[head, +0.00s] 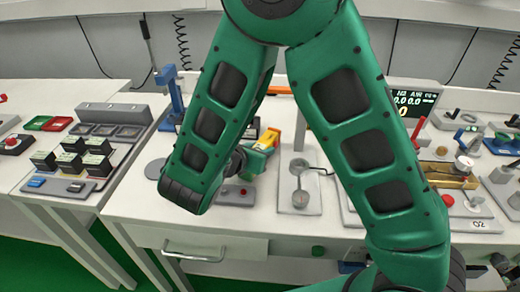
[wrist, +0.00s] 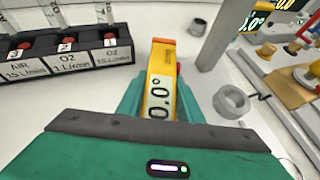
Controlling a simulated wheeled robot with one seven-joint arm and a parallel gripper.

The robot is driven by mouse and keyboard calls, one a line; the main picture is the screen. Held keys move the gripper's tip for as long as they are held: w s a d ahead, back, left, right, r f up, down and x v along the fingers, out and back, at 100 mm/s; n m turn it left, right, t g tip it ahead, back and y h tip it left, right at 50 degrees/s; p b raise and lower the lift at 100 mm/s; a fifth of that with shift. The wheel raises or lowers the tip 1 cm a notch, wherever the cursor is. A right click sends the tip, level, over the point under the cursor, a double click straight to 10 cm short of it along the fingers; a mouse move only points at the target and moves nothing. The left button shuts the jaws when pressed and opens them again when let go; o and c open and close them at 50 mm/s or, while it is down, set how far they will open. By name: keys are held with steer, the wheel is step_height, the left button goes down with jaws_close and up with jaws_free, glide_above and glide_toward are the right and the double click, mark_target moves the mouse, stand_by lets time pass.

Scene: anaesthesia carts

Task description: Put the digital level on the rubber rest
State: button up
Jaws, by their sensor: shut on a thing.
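The digital level is a yellow-orange bar with a pale display reading 0.0°. It shows in the wrist view (wrist: 161,75) between the green fingers of my gripper (wrist: 160,100), and its far end sticks out beyond them. In the head view the level (head: 272,138) is a small yellow-orange piece beside my gripper (head: 258,150), partly hidden by my arm. My gripper is shut on the level above the white bench. I cannot clearly pick out the rubber rest in either view; my arm hides part of the bench.
In the wrist view, a row of black labelled gas blocks (wrist: 68,59) stands at left. In the head view, a blue stand (head: 170,95) and grey trays (head: 103,130) are left; a metal plate (head: 300,188) is near.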

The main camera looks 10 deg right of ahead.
steer(key=o, duration=1.2)
steer(key=shift+f, duration=0.1)
